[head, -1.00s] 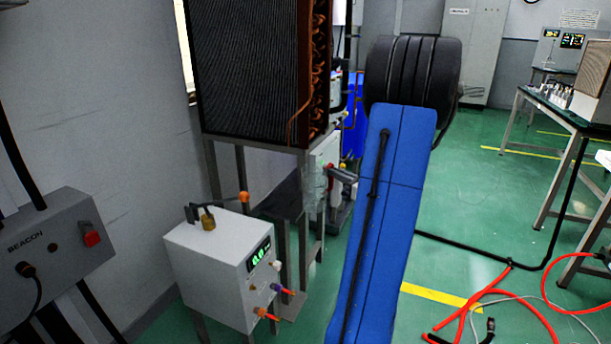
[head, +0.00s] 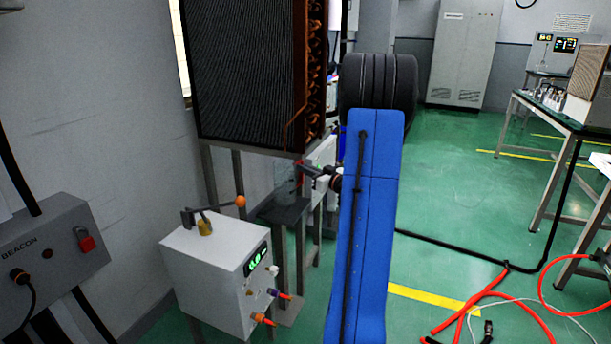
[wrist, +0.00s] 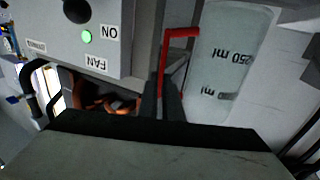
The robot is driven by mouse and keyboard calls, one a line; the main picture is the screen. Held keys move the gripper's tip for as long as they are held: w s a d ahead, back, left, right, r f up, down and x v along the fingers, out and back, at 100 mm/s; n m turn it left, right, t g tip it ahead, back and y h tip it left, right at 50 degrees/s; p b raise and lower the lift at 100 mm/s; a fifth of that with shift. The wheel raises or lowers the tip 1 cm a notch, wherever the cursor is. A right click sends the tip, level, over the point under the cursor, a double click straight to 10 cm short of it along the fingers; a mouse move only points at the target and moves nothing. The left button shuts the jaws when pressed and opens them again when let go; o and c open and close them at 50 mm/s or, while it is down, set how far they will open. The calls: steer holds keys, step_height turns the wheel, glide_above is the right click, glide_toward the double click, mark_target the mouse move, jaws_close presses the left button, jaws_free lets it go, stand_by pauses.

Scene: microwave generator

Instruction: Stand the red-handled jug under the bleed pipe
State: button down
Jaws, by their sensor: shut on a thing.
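The clear jug (head: 286,180) appears upright over a dark shelf (head: 280,212) below the finned block; I cannot tell if it touches the shelf. In the wrist view the jug (wrist: 232,55) shows its volume marks and its red handle (wrist: 181,32). My gripper (wrist: 168,98) is shut on the red handle, beside the jug body. In the head view my gripper (head: 309,171) reaches in from the right, partly hidden by my blue arm. A thin copper pipe (head: 288,135) comes down at the block's lower edge, above the jug; I cannot tell if it is the bleed pipe.
The finned block (head: 250,75) stands on a metal frame close above. A white box (head: 215,270) with a display and an orange-tipped lever stands in front-left. A panel with a green light (wrist: 87,36) is beside the handle. Red hoses (head: 480,310) lie on the floor at right.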

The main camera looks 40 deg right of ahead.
steer(key=shift+f, duration=1.25)
steer(key=c, duration=1.9)
jaws_free()
steer(key=shift+c, duration=0.2)
steer(key=s, duration=1.2)
